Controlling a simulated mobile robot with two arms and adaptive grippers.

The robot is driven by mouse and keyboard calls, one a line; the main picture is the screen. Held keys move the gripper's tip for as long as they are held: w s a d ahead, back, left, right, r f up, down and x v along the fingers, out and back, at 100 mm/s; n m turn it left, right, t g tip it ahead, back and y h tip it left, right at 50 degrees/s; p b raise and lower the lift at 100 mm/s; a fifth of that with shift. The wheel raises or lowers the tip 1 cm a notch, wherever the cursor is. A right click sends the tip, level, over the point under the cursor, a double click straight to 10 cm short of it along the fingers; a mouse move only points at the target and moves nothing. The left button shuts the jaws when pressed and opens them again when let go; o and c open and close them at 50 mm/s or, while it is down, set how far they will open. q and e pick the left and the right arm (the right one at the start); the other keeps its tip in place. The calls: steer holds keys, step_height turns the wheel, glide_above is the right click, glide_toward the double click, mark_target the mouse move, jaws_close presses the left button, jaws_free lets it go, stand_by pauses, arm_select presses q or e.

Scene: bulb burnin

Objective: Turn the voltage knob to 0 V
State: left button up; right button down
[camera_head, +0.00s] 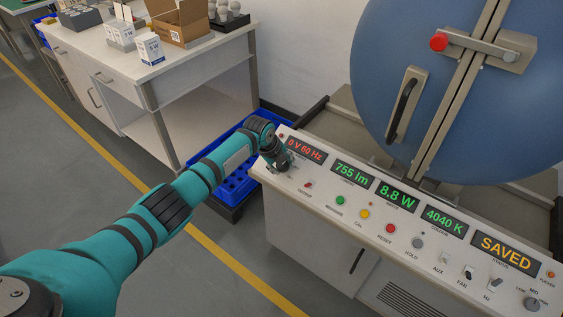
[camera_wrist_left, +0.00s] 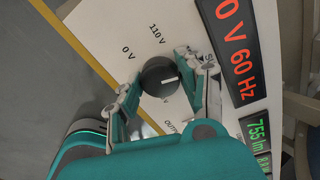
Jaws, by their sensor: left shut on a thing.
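The voltage knob (camera_wrist_left: 158,77) is a dark round knob on the white panel, with a short white mark on the right of its face in the left wrist view. "0 V" and "110 V" labels are printed around it; another label is partly covered. My left gripper (camera_wrist_left: 160,80) has its two fingers on opposite sides of the knob, shut on it. In the head view my left gripper (camera_head: 279,160) is at the panel's left end and hides the knob. The red voltage display (camera_head: 305,149) reads "0 V 60 Hz". My right gripper is not in view.
The panel (camera_head: 320,196) also carries green displays (camera_head: 352,172), colored buttons, toggle switches and an amber "SAVED" display (camera_head: 497,250). A blue round chamber door (camera_head: 440,90) stands behind it. A blue crate (camera_head: 235,180) is beside the console. A white bench (camera_head: 175,75) holds boxes.

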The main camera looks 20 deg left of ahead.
arm_select(q)
steer(key=n+p, duration=0.1)
steer(key=n, duration=0.2)
steer(key=shift+n, duration=0.3)
steer(key=n+p, duration=0.1)
steer(key=n, duration=0.2)
steer(key=shift+n, duration=0.3)
steer(key=n+p, duration=0.2)
steer(key=n, duration=0.4)
steer(key=shift+s+h, duration=0.1)
steer(key=shift+h, duration=0.2)
steer(key=n+p, duration=0.2)
steer(key=n, duration=0.5)
steer(key=shift+n+t, duration=0.3)
steer(key=shift+t, duration=0.1)
steer(key=n+p, duration=0.1)
steer(key=n, duration=0.3)
steer(key=shift+p, duration=0.35)
steer(key=shift+n, duration=0.7)
